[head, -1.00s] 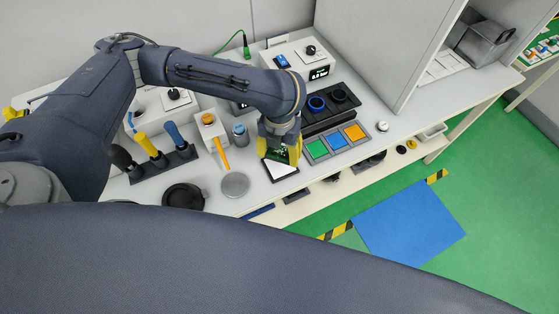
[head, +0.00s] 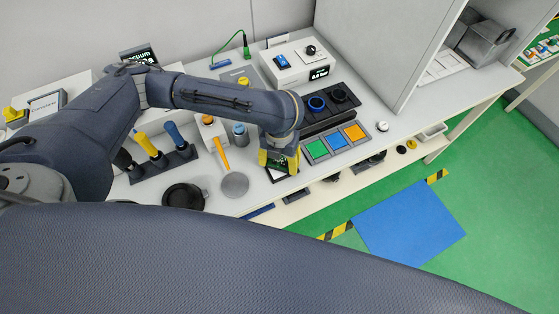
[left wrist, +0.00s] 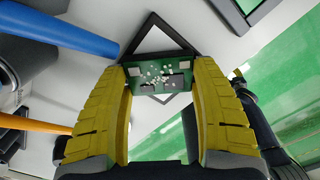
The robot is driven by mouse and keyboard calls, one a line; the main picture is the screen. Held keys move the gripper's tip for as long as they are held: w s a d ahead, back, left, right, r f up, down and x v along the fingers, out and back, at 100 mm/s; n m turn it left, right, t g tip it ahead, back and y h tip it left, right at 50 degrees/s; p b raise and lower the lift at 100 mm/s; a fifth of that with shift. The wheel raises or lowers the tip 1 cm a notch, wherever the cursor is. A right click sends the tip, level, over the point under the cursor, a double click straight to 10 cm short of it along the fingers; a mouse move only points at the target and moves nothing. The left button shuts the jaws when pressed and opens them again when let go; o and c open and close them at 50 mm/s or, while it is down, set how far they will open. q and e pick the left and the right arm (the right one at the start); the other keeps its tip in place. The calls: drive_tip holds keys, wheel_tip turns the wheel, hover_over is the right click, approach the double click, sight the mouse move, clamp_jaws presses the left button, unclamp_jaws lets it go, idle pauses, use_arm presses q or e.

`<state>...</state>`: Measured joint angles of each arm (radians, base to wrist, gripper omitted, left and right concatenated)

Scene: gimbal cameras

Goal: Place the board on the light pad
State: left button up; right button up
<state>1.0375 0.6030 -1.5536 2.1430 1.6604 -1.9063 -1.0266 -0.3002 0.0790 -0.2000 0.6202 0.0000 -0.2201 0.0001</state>
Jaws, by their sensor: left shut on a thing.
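The board (left wrist: 155,83) is a small green circuit board with pale parts. My left gripper (left wrist: 156,80) is shut on it by its two ends, between yellow fingers. In the head view the left gripper (head: 279,162) is at the front of the bench and the board between its fingers is mostly hidden. The light pad (left wrist: 160,38) is a white square in a black frame. It lies under and beyond the board, turned like a diamond against it in the left wrist view. Contact between board and pad cannot be told. My right gripper is not seen.
Green, blue and orange tiles (head: 337,142) lie just right of the gripper. A holder with several handled tools (head: 165,163), a grey disc (head: 235,185) and a black round dish (head: 183,196) are to the left. The bench's front edge is close.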

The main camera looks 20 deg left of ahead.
sight(280, 163)
use_arm(q)
drive_tip(key=shift+f, duration=0.15)
drive_tip(key=o, duration=1.1)
wheel_tip(280, 163, up, 12)
drive_tip(key=shift+r, duration=0.2)
